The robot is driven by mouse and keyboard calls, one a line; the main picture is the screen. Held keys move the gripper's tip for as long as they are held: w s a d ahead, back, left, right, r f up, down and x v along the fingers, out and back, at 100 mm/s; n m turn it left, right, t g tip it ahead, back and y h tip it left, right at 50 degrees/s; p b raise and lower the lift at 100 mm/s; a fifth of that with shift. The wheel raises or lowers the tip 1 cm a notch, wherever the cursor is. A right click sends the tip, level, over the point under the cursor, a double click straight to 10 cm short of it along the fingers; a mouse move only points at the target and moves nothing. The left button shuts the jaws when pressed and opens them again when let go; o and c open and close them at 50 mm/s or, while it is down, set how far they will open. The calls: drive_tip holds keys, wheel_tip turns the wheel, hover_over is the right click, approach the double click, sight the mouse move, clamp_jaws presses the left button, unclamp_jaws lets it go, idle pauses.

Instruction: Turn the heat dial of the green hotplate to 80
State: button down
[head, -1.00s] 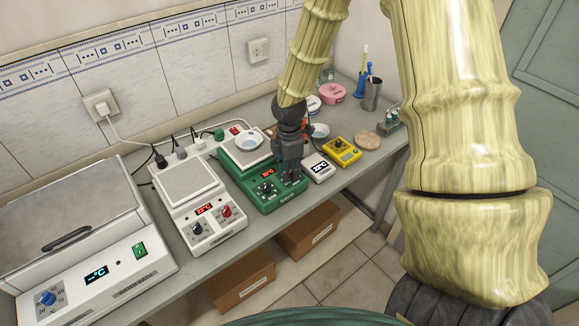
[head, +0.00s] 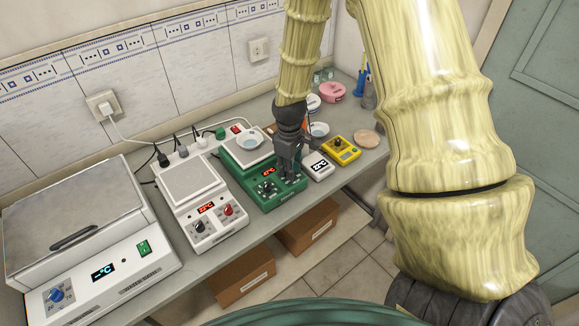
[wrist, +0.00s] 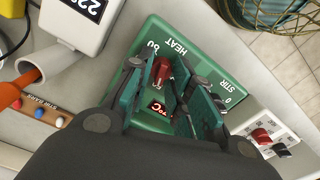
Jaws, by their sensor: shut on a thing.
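The green hotplate (head: 262,200) stands on the bench with a pale dish (head: 250,142) on its top plate. Its red heat dial (wrist: 163,72) shows in the wrist view beside the word HEAT; part of the scale is covered. My gripper (wrist: 168,80) is shut on the heat dial, one finger on each side. In the head view my gripper (head: 287,174) is at the right of the front panel and hides this dial. The lit red display (wrist: 157,108) is partly covered in the wrist view. The black stir dial (head: 267,188) is left of my gripper.
A white hotplate (head: 208,232) stands close on the left, with a water bath (head: 105,275) beyond it. A small white meter (head: 320,166) and a yellow device (head: 341,150) stand close on the right. An orange-and-white tube (wrist: 40,63) lies near the gripper in the wrist view.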

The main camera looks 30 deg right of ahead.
drive_tip(key=m, duration=0.3)
drive_tip(key=shift+w+d+r+m, duration=0.1)
drive_tip(key=shift+m, duration=0.3)
drive_tip(key=m+p, duration=0.1)
drive_tip(key=m, duration=0.2)
drive_tip(key=shift+d+m, duration=0.1)
drive_tip(key=shift+m, duration=0.2)
drive_tip(key=m, duration=0.3)
drive_tip(key=shift+m, duration=0.3)
drive_tip(key=m+p, duration=0.1)
drive_tip(key=m, duration=0.2)
drive_tip(key=shift+d+m, duration=0.1)
drive_tip(key=shift+m, duration=0.2)
drive_tip(key=m, duration=0.3)
drive_tip(key=shift+m+p, duration=0.3)
drive_tip(key=shift+p, duration=0.1)
drive_tip(key=m, duration=0.2)
drive_tip(key=m+p, duration=0.1)
drive_tip(key=shift+s+m, duration=0.2)
drive_tip(key=shift+m, duration=0.2)
drive_tip(key=m+p, duration=0.1)
drive_tip(key=m, duration=0.3)
drive_tip(key=shift+r+p, duration=0.1)
drive_tip(key=shift+p, duration=0.2)
drive_tip(key=shift+s+m+p, duration=0.1)
drive_tip(key=shift+m+p, duration=0.3)
drive_tip(key=shift+m, duration=0.8)
